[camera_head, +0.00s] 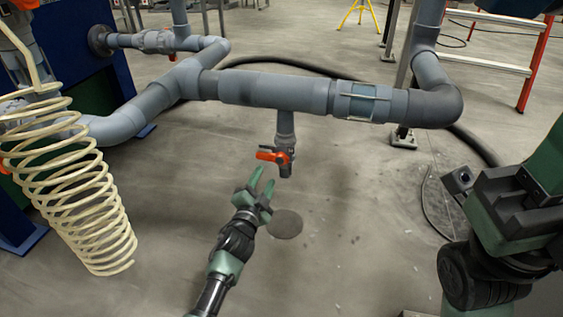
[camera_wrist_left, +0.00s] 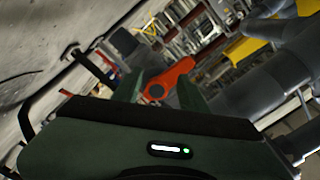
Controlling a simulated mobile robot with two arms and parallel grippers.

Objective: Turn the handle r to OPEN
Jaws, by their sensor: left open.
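The orange handle (camera_head: 270,156) sits on a small grey valve (camera_head: 285,165) at the lower end of a short pipe below the large horizontal pipe. It points left from the valve. My left gripper (camera_head: 263,176) is open and empty, just below and in front of the handle, with its fingers pointing up toward it. In the left wrist view, the handle (camera_wrist_left: 168,80) shows between and beyond the two green fingers (camera_wrist_left: 160,92). Whether a finger touches it I cannot tell. My right arm shows at the right of the head view, but its fingertips cannot be made out.
The large grey horizontal pipe (camera_head: 275,91) runs above the valve. A cream coiled hose (camera_head: 75,205) hangs at the left. A black hose (camera_head: 470,142) crosses the floor behind. A round cover (camera_head: 285,224) lies in the floor under the valve. The floor around is mostly clear.

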